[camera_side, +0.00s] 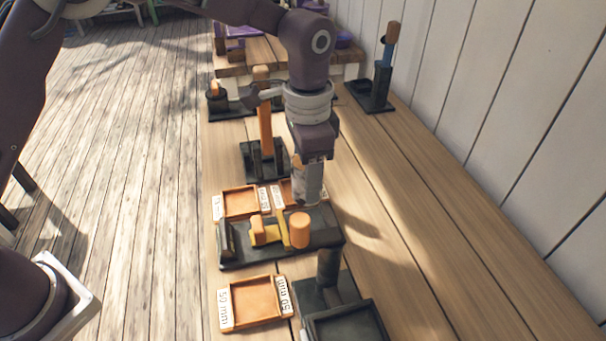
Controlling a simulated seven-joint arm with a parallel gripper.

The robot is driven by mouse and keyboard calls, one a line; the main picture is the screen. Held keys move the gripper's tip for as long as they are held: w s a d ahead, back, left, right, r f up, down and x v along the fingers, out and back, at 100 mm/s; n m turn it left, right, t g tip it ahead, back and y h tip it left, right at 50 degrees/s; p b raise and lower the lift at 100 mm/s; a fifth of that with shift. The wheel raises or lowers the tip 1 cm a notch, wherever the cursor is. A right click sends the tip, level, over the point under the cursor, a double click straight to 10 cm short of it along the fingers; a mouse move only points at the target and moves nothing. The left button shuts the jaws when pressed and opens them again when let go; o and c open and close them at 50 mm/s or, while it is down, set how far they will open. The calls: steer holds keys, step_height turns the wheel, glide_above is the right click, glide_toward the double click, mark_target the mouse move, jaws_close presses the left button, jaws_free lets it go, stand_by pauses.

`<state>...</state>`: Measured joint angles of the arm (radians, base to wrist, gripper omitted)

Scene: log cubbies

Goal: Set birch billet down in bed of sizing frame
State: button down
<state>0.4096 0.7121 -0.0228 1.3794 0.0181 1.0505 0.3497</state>
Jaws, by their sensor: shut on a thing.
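My gripper (308,178) points down over the bench, right of the picture's middle. It is shut on a pale grey-white piece, which I take to be the birch billet (309,188); its edges merge with my fingers. The piece appears upright, just above and behind the sizing frame in the picture; I cannot tell the exact gap. The sizing frame (236,258) is a dark base with end blocks and a yellow sliding part (283,228). Part of the bed is hidden.
Orange shallow trays with white size labels lie in front (254,300) and behind (240,202) the frame. A dark tray with a post (328,268) is at front right. A dark stand with a tall orange bar (264,130) is behind. The right bench surface (420,210) is clear.

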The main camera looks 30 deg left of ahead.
steer(key=shift+f, duration=4.1)
steer(key=shift+f, duration=0.9)
steer(key=c, duration=0.6)
jaws_free()
